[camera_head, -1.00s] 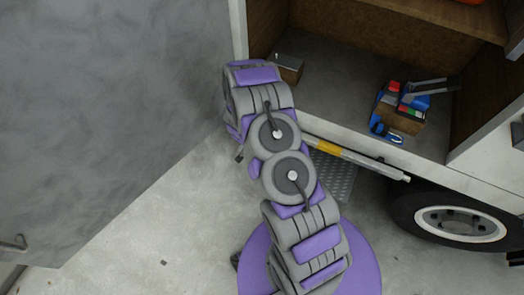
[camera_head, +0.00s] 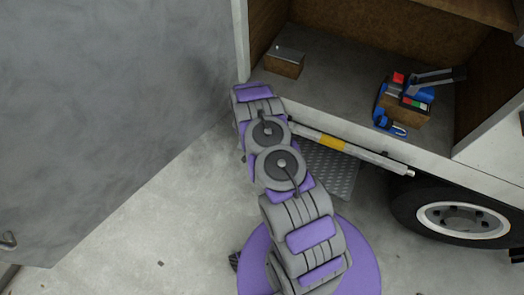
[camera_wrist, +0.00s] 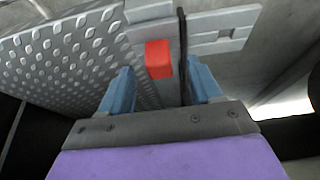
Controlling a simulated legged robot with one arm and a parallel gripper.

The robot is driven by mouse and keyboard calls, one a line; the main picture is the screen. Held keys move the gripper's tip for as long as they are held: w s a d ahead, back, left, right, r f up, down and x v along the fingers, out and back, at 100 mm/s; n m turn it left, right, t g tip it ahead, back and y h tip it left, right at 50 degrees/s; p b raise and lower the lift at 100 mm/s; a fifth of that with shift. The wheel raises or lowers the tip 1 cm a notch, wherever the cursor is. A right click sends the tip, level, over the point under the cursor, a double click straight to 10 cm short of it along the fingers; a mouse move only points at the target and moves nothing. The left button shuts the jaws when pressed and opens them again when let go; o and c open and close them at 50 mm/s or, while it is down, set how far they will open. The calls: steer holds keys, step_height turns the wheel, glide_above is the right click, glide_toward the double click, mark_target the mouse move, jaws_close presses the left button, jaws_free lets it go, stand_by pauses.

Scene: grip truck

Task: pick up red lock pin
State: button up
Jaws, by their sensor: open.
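The red lock pin (camera_wrist: 158,59) shows in the wrist view as a short red block in front of a grey metal bracket (camera_wrist: 226,36). It sits beside a grey tread plate (camera_wrist: 70,55). My gripper (camera_wrist: 160,80) is open, with one blue finger to the left of the pin and one to the right. The pin appears between and just beyond the fingertips; I cannot tell whether either finger touches it. A thin black strip (camera_wrist: 183,45) runs just right of the pin. In the head view my arm hides the gripper, and the pin is not visible.
In the head view, the open truck compartment holds a brown box (camera_head: 284,62) and a tool box (camera_head: 405,108) with blue, red and grey items. Below are a pole with a yellow band (camera_head: 333,142), a tread plate (camera_head: 330,170) and a wheel (camera_head: 460,218). A grey panel (camera_head: 110,100) stands left.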

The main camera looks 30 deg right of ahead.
steer(key=x, duration=0.2)
steer(key=shift+w+d+f, duration=0.1)
steer(key=shift+f, duration=0.15)
steer(key=shift+d+f+b, duration=0.25)
steer(key=shift+d+b, duration=0.05)
steer(key=shift+d, duration=0.05)
steer(key=shift+a, duration=0.25)
steer(key=c, duration=0.6)
steer(key=shift+d, duration=0.15)
steer(key=c, duration=0.5)
steer(key=shift+r, duration=0.1)
steer(key=r+p, duration=0.2)
steer(key=r, duration=0.5)
steer(key=shift+a+r, duration=0.15)
steer(key=shift+a, duration=0.05)
steer(key=s+a+p, duration=0.1)
steer(key=s+a, duration=1)
steer(key=a, duration=0.3)
steer(key=shift+r+p, duration=2)
steer(key=shift+r, duration=0.55)
